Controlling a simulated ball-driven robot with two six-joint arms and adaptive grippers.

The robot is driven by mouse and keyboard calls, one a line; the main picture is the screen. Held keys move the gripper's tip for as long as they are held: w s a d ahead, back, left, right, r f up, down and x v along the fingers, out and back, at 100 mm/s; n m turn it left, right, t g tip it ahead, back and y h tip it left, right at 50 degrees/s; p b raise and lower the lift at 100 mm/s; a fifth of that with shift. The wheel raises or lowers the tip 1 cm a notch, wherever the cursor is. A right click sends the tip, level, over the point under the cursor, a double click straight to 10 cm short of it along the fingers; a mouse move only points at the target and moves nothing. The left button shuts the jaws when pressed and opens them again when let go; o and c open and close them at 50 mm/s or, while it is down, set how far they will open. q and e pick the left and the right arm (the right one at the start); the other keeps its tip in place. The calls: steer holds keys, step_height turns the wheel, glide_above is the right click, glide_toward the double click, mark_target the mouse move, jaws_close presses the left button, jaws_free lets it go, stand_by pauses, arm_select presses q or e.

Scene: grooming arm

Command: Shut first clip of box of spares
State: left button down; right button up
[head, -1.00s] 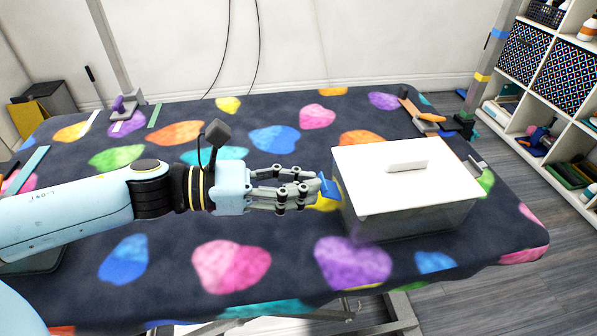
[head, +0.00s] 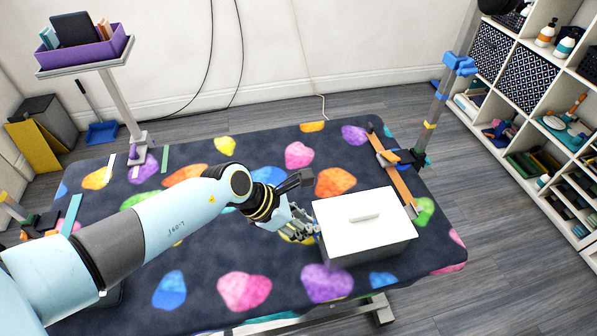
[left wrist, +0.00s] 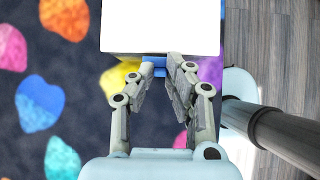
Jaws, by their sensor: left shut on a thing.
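The box of spares (head: 368,248) stands on the patterned table, its flat white lid (head: 345,208) on top with a raised handle (head: 364,217). In the left wrist view the lid (left wrist: 160,25) is at the top. A blue clip (left wrist: 155,66) is at the box's near edge in that view, between my left fingertips. My left gripper (head: 312,230) is at the box's left side, shut on the blue clip. The fingers largely hide the clip in the head view. A small grey piece (head: 413,212) shows at the box's right side. My right gripper is out of view.
The dark table (head: 215,260) with coloured blotches is mostly clear in front of and behind the box. A purple tray (head: 85,50) is at the back left.

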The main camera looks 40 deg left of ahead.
arm_select(q)
steer(key=shift+w+d+r+g+y+p, duration=0.35)
steer(key=shift+w+g+y+p, duration=0.1)
steer(key=shift+g+y+p, duration=0.2)
steer(key=shift+w+d+f+g+y+p, duration=0.1)
steer(key=shift+w+d+g+y+p, duration=0.25)
steer(key=shift+g, duration=0.3)
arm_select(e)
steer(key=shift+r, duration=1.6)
arm_select(q)
steer(key=shift+a, duration=0.1)
steer(key=c, duration=1.3)
jaws_free()
steer(key=v, duration=1.2)
